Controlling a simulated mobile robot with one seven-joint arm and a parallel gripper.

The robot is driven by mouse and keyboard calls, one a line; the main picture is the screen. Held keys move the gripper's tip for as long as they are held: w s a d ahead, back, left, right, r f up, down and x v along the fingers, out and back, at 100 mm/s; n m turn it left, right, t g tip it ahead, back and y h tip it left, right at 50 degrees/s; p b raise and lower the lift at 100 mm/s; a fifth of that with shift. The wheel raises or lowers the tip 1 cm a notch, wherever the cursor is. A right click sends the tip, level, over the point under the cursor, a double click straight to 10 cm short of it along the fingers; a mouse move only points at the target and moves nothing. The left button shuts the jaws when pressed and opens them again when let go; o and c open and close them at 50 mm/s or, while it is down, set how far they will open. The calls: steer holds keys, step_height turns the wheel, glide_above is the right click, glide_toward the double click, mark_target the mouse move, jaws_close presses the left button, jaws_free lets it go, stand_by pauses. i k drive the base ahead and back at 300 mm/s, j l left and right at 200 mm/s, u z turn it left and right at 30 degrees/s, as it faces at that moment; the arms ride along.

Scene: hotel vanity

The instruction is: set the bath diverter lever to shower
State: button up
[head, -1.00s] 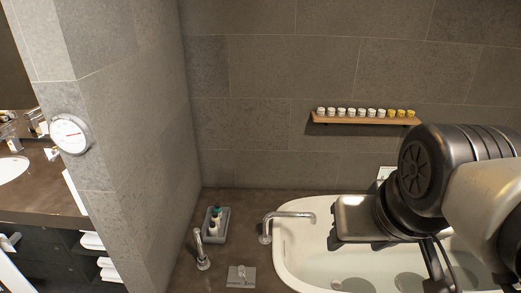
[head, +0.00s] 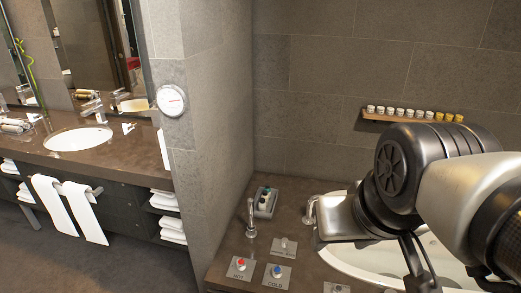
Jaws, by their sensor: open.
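A small grey plate with a short lever (head: 284,247) lies on the dark bath deck, behind the red and blue knobs. It looks like the diverter; its marking is too small to read, so I cannot tell its setting. My gripper (head: 340,222) is to the right of the lever, apart from it, over the left end of the bathtub (head: 358,262). It is open, with its fingers mostly hidden from this side. It covers part of the bath spout (head: 310,208).
A red-dotted HOT knob (head: 241,264) and blue-dotted COLD knob (head: 277,272) sit at the deck's front. An upright chrome fitting (head: 250,220) and bottle tray (head: 265,201) stand near the wall corner. A shelf of small jars (head: 412,114) hangs behind. Another plate (head: 336,287) is cut off below.

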mark_target(284, 241)
steer(key=i+j+z, duration=0.35)
steer(key=j, duration=0.25)
steer(key=i+j+z, duration=0.15)
steer(key=i, duration=0.15)
